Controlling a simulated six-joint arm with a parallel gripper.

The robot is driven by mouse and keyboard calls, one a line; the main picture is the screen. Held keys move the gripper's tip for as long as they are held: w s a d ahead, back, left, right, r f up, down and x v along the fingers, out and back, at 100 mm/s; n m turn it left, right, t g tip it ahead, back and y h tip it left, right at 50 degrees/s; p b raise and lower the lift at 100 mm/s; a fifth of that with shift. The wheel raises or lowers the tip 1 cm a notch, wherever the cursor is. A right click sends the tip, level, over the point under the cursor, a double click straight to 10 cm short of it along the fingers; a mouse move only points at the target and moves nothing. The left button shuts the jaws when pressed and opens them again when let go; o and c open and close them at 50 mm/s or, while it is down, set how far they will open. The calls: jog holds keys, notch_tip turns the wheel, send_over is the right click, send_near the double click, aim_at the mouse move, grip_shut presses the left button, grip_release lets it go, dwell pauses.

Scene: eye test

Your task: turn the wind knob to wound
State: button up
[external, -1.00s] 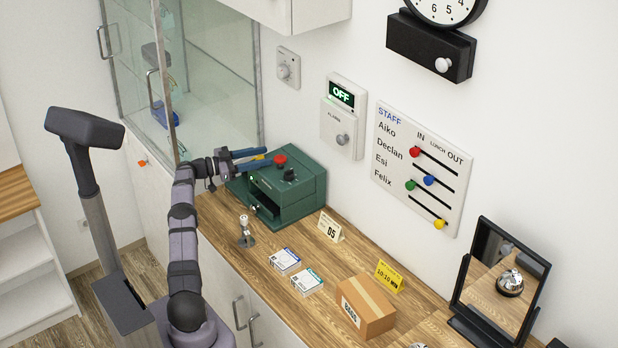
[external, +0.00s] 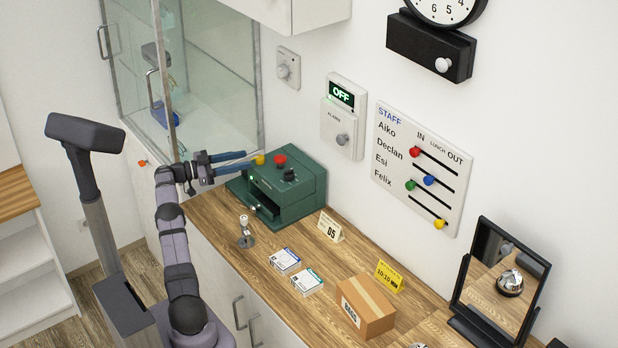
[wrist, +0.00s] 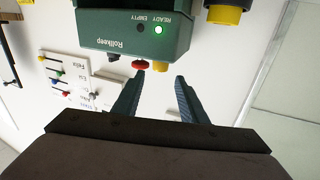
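No label reading wind or wound can be read. A pale round knob (external: 442,65) is on the black box (external: 415,48) below the wall clock (external: 446,8), at the top right of the external view; it may be the wind knob. My gripper (external: 253,157) is far to the lower left of it, by the green machine (external: 300,205). In the wrist view my gripper (wrist: 157,84) is open and empty, its fingers apart. The machine's yellow button (wrist: 160,66) and red button (wrist: 141,65) show just beyond the fingertips.
Other knobs are on the wall dial (external: 284,71) and the alarm panel (external: 342,139), which reads OFF. The staff board (external: 405,190) is to the right. A glass cabinet (external: 205,85) stands behind my arm. Small boxes, signs and a mirror (external: 500,275) stand on the counter.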

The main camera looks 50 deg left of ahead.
jog(key=shift+m, duration=0.6)
jog(key=r, duration=0.4)
jog(key=d+r, duration=0.1)
jog(key=r, duration=0.1)
jog(key=shift+w, duration=0.3)
jog(key=shift+c, duration=0.2)
jog(key=d+r+n, duration=0.1)
jog(key=d+r, duration=0.2)
jog(key=r, duration=0.1)
jog(key=n+t+y, duration=0.1)
jog(key=n+y, duration=0.4)
jog(key=y, duration=0.2)
send_near(271, 159)
notch_tip(271, 159, up, 2)
jog(key=s, duration=0.2)
jog(key=shift+d, duration=0.15)
jog(key=shift+w, duration=0.15)
jog(key=w, duration=0.4)
jog(key=w+p, duration=0.1)
jog(key=w, duration=0.6)
jog(key=shift+w+a, duration=0.25)
jog(key=shift+w, duration=0.15)
jog(key=shift+r, duration=0.1)
jog(key=c, duration=0.7)
